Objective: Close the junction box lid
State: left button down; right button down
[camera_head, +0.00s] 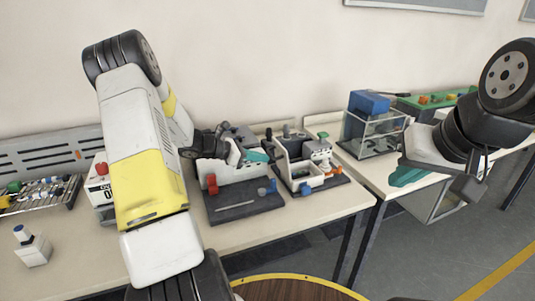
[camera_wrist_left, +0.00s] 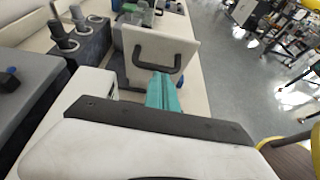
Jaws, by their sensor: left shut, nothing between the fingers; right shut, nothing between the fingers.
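The junction box (camera_head: 303,182) appears to be the white box on a dark base on the table, right of centre in the head view. Its lid (camera_wrist_left: 146,44) seems to be the pale upright panel with a dark handle (camera_wrist_left: 160,66) in the left wrist view; it stands open. My left gripper (camera_head: 257,156) has teal fingers, shut and empty, beside the box's left side. In the left wrist view, its fingertips (camera_wrist_left: 162,78) are just below the handle; I cannot tell if they touch. My right gripper (camera_head: 408,176) is shut and empty, well to the right.
A grey and white fixture on a dark base plate (camera_head: 240,207) stands left of the box. A rack of small parts (camera_head: 40,194) is at far left. A gap separates the tables.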

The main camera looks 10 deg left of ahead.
pick_arm(q)
jog(key=shift+r, duration=0.1)
jog(key=shift+w+d+r, duration=0.2)
jog(key=shift+d+r, duration=0.05)
jog(key=shift+d, duration=0.05)
